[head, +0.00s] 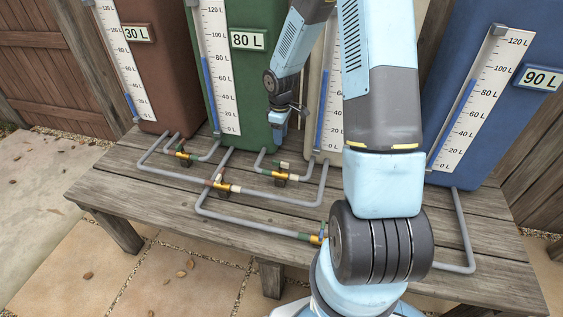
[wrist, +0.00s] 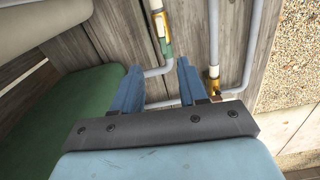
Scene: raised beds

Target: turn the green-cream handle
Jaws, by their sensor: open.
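The green-cream valve (head: 279,174) is a small brass body on the grey pipe between the green tank and the cream tank, with a green band on its left and a cream band on its right. Its small handle (head: 284,164) shows green and pale colour just above the body. The same valve (wrist: 160,26) appears at the top centre of the wrist view; its handle is hard to make out there. My gripper (head: 279,122) is above and behind the valve, in front of the green tank, apart from it. In the wrist view my gripper's (wrist: 159,68) blue fingers are spread and empty.
Other brass valves (head: 183,154) and (head: 221,187) sit on nearby pipes; one (wrist: 214,82) shows right of my fingers. The green tank (head: 237,75) and cream tank (head: 325,110) stand close behind. The wooden bench (head: 140,200) is clear at its front left. My arm hides part of the right side.

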